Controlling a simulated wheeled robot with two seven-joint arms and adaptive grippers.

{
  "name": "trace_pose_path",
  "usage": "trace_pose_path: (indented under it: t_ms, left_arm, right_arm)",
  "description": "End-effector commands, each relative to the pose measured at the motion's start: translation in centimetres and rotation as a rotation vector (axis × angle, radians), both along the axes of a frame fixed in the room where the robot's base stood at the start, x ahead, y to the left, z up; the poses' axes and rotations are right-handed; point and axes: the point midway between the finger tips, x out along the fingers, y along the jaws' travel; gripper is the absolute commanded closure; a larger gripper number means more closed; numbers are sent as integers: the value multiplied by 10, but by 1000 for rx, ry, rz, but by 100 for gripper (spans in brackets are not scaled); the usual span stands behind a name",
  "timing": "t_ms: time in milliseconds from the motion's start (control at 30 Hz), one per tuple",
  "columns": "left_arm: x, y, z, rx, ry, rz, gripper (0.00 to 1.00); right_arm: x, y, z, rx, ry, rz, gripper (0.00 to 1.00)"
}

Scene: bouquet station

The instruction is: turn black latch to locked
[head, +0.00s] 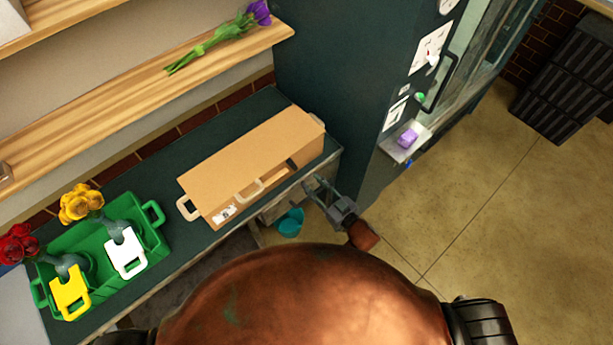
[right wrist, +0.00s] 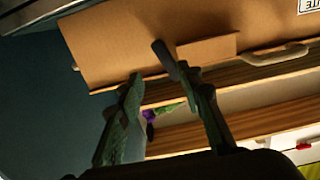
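My right gripper (head: 318,190) is at the front right of the tan box (head: 245,155) on the dark counter. In the right wrist view its fingers (right wrist: 165,88) are apart with nothing seen between them, close to the tan box panel (right wrist: 115,45). A short dark bar (right wrist: 166,60) shows at the right fingertip against this panel. I cannot tell whether it is the black latch or part of the finger, nor whether they touch. No latch can be made out clearly in the head view. My left gripper is not in view.
A green crate (head: 155,250) with flowers and tags stands at the left of the counter (head: 140,182). A dark green cabinet (head: 335,80) rises behind right, with a small shelf (head: 390,152) holding a purple item. A teal bowl (head: 291,222) lies below.

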Motion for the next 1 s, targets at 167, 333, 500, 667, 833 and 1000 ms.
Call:
trace_pose_path:
  t_ms: [167, 333, 500, 667, 833, 1000]
  left_arm:
    - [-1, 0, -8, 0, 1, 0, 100]
    - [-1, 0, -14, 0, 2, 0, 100]
    - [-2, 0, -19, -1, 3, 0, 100]
    - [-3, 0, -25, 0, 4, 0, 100]
    - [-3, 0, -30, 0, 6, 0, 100]
    - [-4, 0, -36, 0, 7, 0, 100]
  right_arm:
    - [0, -13, -35, -27, 43, -30, 67]
    - [-1, -25, -65, -50, 83, -57, 67]
    - [-3, -37, -96, -74, 123, -82, 67]
    - [-7, -48, -124, -96, 161, -105, 67]
    - [-12, -61, -153, -118, 202, -129, 67]
    - [-18, -73, -182, -142, 244, -152, 67]
